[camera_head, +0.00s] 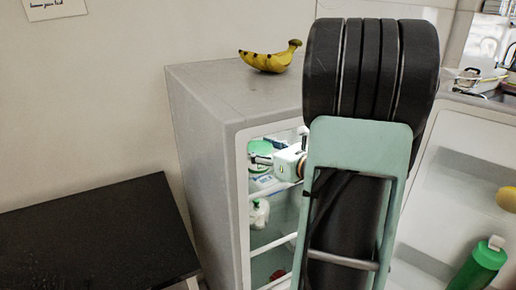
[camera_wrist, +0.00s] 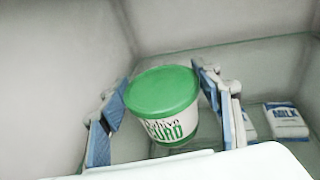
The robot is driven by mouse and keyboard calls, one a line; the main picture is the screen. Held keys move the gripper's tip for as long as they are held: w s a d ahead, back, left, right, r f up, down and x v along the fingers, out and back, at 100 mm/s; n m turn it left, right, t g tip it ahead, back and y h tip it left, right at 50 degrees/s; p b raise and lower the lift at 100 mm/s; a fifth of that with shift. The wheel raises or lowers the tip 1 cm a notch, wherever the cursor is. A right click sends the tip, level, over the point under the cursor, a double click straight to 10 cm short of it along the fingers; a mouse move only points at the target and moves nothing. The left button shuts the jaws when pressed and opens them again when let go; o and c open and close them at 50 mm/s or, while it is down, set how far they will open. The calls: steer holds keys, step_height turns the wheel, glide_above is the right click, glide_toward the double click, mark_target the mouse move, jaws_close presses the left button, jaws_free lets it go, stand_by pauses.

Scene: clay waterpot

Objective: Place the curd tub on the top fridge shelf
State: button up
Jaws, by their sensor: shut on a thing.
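The curd tub (camera_wrist: 165,105) is white with a green lid and the printed word "CURD". It is between the two blue-padded fingers of my gripper (camera_wrist: 160,112) in the wrist view, and it is upright with a slight tilt. In the head view the tub's green lid (camera_head: 260,146) and my gripper (camera_head: 264,165) show inside the open fridge (camera_head: 210,150), at its upper part. The top shelf (camera_wrist: 245,70) is a glass pane below and behind the tub in the wrist view. Whether the tub touches it, I cannot tell. My arm hides much of the fridge interior.
Milk packs (camera_wrist: 286,120) lie to the right of the tub. A white bottle with a green top (camera_head: 258,214) stands on a lower shelf. The fridge door (camera_head: 465,170) is open at right, holding a green bottle (camera_head: 480,264). Bananas (camera_head: 268,60) lie on top of the fridge. A black table (camera_head: 95,235) stands left.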

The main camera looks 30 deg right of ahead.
steer(key=shift+f, duration=0.15)
steer(key=o, duration=1.5)
steer(key=shift+r, duration=0.25)
steer(key=v, duration=1.2)
steer(key=shift+f+p, duration=0.15)
steer(key=shift+p, duration=0.3)
steer(key=shift+s, duration=0.1)
